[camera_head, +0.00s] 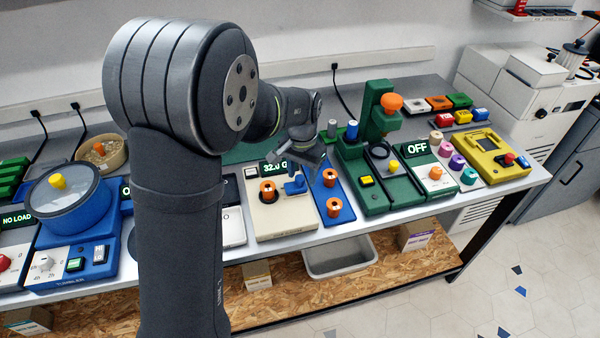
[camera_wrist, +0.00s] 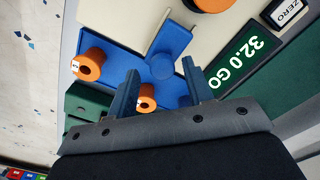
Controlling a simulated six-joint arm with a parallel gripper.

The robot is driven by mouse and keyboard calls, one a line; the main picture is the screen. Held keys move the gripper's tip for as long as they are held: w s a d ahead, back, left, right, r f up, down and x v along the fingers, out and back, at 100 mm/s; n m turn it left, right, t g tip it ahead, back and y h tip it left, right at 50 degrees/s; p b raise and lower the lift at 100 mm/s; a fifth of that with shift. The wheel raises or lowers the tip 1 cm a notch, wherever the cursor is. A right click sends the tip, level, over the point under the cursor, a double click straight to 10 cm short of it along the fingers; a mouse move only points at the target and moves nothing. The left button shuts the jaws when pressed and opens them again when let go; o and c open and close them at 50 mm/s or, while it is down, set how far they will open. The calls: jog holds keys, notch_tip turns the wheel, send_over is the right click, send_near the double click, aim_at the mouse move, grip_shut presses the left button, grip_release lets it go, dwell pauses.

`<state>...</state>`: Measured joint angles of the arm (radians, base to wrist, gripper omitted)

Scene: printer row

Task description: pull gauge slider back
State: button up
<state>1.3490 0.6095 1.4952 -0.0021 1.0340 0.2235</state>
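The gauge is a beige box (camera_head: 284,215) with a display reading "32.0 GO" (camera_wrist: 238,58) and an orange knob (camera_head: 268,191). Its blue slider (camera_head: 295,187) sits at its right side under my gripper. In the wrist view the slider's round blue top (camera_wrist: 162,66) shows between and just beyond my fingertips. My gripper (camera_wrist: 160,72) is open, its two dark blue fingers apart, one on each side of the blue top in the picture. I cannot tell whether either finger touches it. In the head view my wrist partly hides the gauge's back.
A blue plate (camera_head: 334,212) with orange pegs (camera_wrist: 88,65) lies right beside the gauge. A green device (camera_head: 372,193) stands further right. A yellow box (camera_head: 490,158) stands near the bench's right end. The grey front bench edge (camera_head: 300,242) is clear.

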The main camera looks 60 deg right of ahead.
aim_at(302, 177)
notch_tip(302, 177, up, 17)
jog(key=shift+r, duration=0.2)
dwell(0.5)
jog(key=shift+f, duration=0.1)
dwell(0.4)
notch_tip(302, 177, down, 17)
jog(key=shift+f, duration=0.2)
jog(key=shift+w+a, duration=0.25)
jog(key=shift+w, duration=0.05)
jog(key=shift+r, duration=0.1)
